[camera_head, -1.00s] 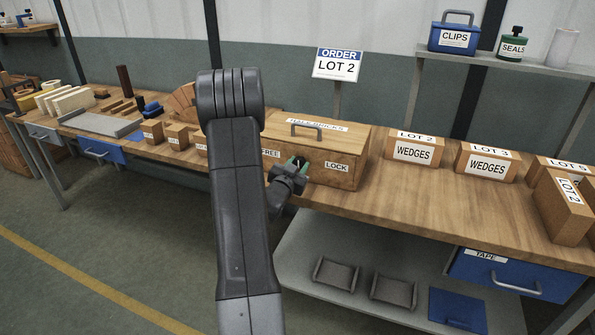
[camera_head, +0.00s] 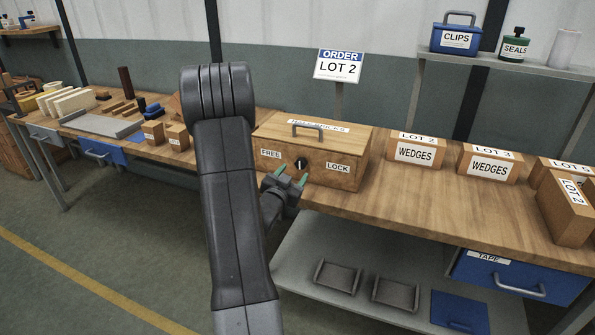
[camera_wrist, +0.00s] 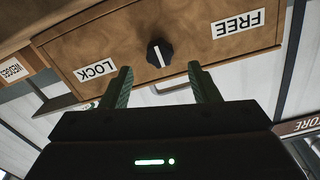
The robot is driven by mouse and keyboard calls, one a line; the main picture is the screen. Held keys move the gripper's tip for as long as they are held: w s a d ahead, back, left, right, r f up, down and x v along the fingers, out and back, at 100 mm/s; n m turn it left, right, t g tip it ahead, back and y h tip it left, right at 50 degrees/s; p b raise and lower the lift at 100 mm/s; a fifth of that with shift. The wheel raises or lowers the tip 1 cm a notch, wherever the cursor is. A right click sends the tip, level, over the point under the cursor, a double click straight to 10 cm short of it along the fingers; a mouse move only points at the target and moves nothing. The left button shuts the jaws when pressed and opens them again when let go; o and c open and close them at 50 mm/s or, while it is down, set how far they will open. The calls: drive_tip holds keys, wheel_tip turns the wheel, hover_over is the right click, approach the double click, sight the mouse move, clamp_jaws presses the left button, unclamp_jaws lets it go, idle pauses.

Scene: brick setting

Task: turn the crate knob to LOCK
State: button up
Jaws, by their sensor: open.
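The wooden crate (camera_head: 330,179) stands on the bench, with a FREE label (camera_head: 271,154) left and a LOCK label (camera_head: 338,167) right of its dark knob (camera_head: 300,164). In the wrist view the crate appears upside down, with LOCK (camera_wrist: 96,69) on the left and FREE (camera_wrist: 238,23) on the right. There the black knob (camera_wrist: 159,53) shows a white mark lying between the two labels, slightly tilted, not aimed at either. My gripper (camera_head: 292,174) is open and empty in front of the knob, its green fingers apart from it and spread to either side.
WEDGES boxes (camera_head: 415,153) stand to the right of the crate on the bench. An ORDER LOT 2 sign (camera_head: 339,66) rises behind it. Small wooden blocks (camera_head: 153,132) stand to the left. The bench top right of the crate's front (camera_head: 420,200) is clear.

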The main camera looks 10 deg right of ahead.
sight(300, 166)
drive_tip(key=b+v, duration=0.1)
drive_tip(key=v, duration=0.7)
drive_tip(key=shift+s+a, duration=0.2)
drive_tip(key=shift+w, duration=0.1)
drive_tip(key=p+x, duration=0.2)
drive_tip(key=x, duration=1.1)
drive_tip(key=shift+w+d+p, duration=0.2)
drive_tip(key=shift+d+p, duration=0.1)
drive_tip(key=shift+p, duration=0.3)
drive_tip(key=shift+f+b, duration=0.15)
drive_tip(key=shift+b, duration=0.35)
